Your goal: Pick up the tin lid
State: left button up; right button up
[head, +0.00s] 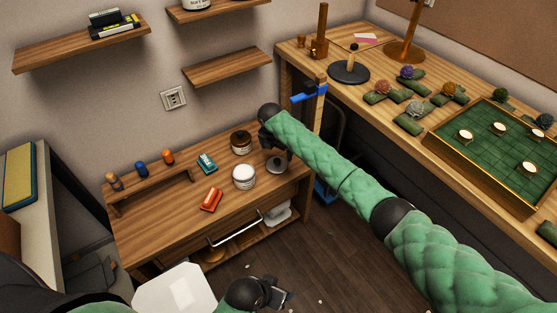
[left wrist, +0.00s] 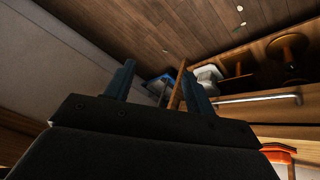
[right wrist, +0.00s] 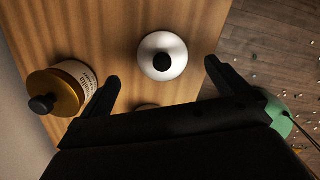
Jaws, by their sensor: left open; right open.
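In the right wrist view the lid (right wrist: 150,70) shows from above, between and beyond the fingertips.
A teal item (head: 207,163) and a red item (head: 211,199) lie farther left. A higher bench with a green tray (head: 480,155) stands at the right.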

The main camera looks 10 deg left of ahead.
aim_at(277, 160)
jog(key=shift+s+f, duration=0.15)
jog(key=shift+s, duration=0.1)
jog(key=f, duration=0.4)
jog(key=shift+w+d+f+p, duration=0.1)
jog(key=shift+w+f+p, duration=0.1)
jog(key=shift+f+p, duration=0.15)
jog(key=shift+f, duration=0.7)
jog(key=shift+w+f, duration=0.15)
jog(key=shift+f, duration=0.1)
jog(key=shift+r, duration=0.1)
jog(key=shift+c, duration=1.1)
pick_arm(q)
jog(key=r, duration=0.3)
jog(key=shift+s+a, duration=0.15)
jog(key=shift+s, duration=0.05)
pick_arm(e)
jog(key=c, duration=0.7)
